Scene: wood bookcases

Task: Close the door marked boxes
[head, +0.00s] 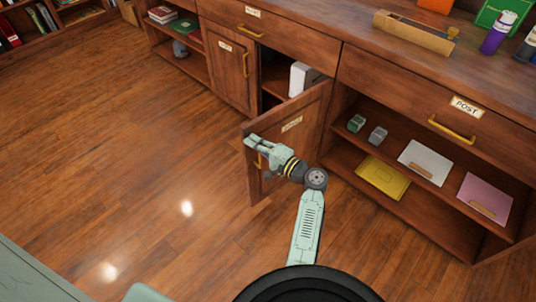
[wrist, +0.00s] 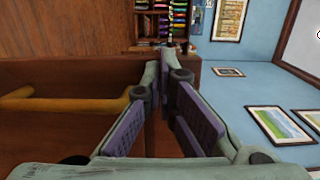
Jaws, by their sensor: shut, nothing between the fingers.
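The wooden cabinet door (head: 312,110) stands swung out from the cabinet front. It is attached at its right side, and its free edge points left into the room. A small pale label (head: 291,124) is on its outer face, too small to read. Its brass handle (head: 257,162) is partly hidden by my gripper; it shows at left in the wrist view (wrist: 60,101). My gripper (head: 249,141) is shut and empty, in front of the outer face near the free edge. In the wrist view its fingertips (wrist: 166,56) come together beside the door. I cannot tell whether it touches the door.
A white object (head: 303,78) stands inside the opened compartment. Another closed door (head: 229,62) is left of it. The open shelf at right holds a yellow folder (head: 383,177) and other items. The wooden floor (head: 130,130) at left is clear.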

